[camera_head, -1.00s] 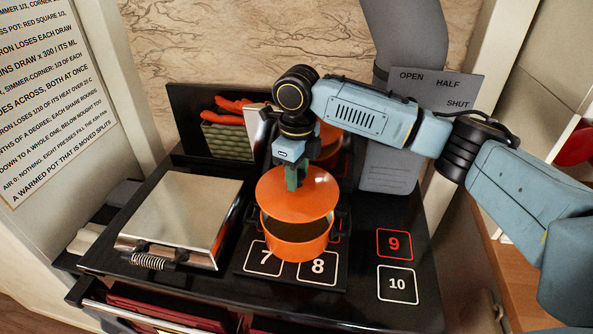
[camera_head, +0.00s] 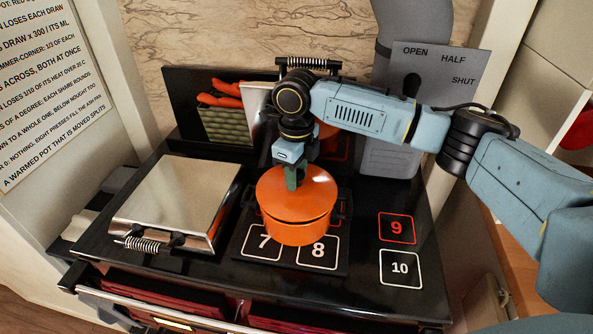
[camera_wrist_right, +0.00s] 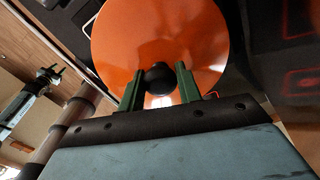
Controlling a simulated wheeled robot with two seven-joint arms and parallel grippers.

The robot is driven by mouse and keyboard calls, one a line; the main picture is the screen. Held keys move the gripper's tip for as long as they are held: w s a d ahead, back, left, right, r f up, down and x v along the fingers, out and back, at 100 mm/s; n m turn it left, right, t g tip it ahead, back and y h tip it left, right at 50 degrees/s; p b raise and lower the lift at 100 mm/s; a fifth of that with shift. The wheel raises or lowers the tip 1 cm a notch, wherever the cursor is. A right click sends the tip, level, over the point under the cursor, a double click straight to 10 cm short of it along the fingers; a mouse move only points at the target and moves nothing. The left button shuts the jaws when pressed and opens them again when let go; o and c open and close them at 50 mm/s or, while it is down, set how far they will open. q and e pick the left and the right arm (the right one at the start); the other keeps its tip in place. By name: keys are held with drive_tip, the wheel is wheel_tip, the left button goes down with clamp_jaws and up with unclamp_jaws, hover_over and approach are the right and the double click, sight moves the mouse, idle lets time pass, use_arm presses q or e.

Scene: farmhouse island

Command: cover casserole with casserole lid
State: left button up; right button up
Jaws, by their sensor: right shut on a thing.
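The orange casserole (camera_head: 297,232) stands on the dark hob plate by the squares marked 7 and 8. The orange casserole lid (camera_head: 315,192) sits over its mouth, with its edge at or very near the rim; I cannot tell whether it is fully seated. My right gripper (camera_head: 291,181) is above the lid, shut on its dark knob. In the right wrist view the green fingers of my right gripper (camera_wrist_right: 160,88) stand either side of the black knob, with the orange lid (camera_wrist_right: 160,30) filling the view behind. My left gripper is not seen in the head view.
A silver hotplate cover (camera_head: 180,198) with a coiled handle is left of the casserole. Squares 9 and 10 (camera_head: 400,268) at right are clear.

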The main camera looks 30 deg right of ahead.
drive_tip(key=shift+f, duration=0.1)
idle(0.3)
drive_tip(key=shift+f, duration=0.25)
idle(0.4)
drive_tip(key=shift+f+b, duration=0.45)
drive_tip(key=shift+f, duration=0.05)
drive_tip(key=o, duration=1.3)
wheel_tip(320, 180, up, 6)
drive_tip(key=p, duration=0.6)
